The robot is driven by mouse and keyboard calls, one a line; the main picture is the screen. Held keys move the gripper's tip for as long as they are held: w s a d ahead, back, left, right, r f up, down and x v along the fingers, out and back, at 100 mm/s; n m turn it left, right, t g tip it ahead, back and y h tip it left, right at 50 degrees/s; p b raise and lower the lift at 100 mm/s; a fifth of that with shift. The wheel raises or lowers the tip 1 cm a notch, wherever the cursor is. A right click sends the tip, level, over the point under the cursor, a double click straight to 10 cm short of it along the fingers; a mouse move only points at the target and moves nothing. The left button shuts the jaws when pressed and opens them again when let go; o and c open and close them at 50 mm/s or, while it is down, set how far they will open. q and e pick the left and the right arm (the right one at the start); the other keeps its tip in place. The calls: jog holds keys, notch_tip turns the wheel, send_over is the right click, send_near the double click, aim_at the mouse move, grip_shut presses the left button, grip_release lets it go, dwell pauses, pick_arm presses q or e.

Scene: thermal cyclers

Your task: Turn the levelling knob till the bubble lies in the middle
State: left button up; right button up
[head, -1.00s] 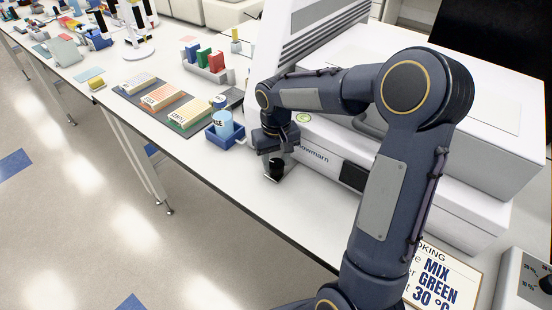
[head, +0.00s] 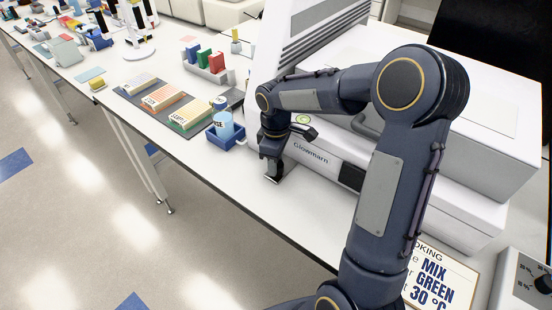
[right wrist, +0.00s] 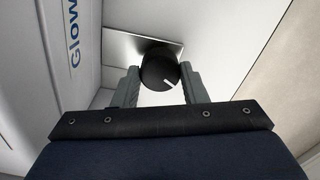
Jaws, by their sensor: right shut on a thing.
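The black levelling knob (right wrist: 158,66) shows in the right wrist view, with a white mark on its face. It sits by a small metal plate (right wrist: 118,44) at the foot of the white machine (head: 318,160). My right gripper (right wrist: 160,80) has its two grey fingers on either side of the knob and is shut on it. In the head view the right gripper (head: 272,168) points down and mostly hides the knob. A small round green level (head: 303,119) shows on the machine just above the gripper; its bubble is too small to place. My left gripper is not in view.
A blue holder (head: 226,138) with a light blue cup stands just left of the right gripper. Labelled racks lie on a dark mat (head: 150,112) farther left. A printed sign (head: 436,275) is at lower right. The bench front edge runs close below the gripper.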

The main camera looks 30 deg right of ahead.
jog(key=n+p, duration=0.1)
jog(key=n, duration=0.4)
jog(key=shift+r+n, duration=0.1)
jog(key=shift+n, duration=0.2)
jog(key=n+p, duration=0.1)
jog(key=n, duration=0.4)
jog(key=shift+n, duration=0.4)
jog(key=o, duration=1)
notch_tip(320, 180, up, 8)
jog(key=shift+f, duration=0.15)
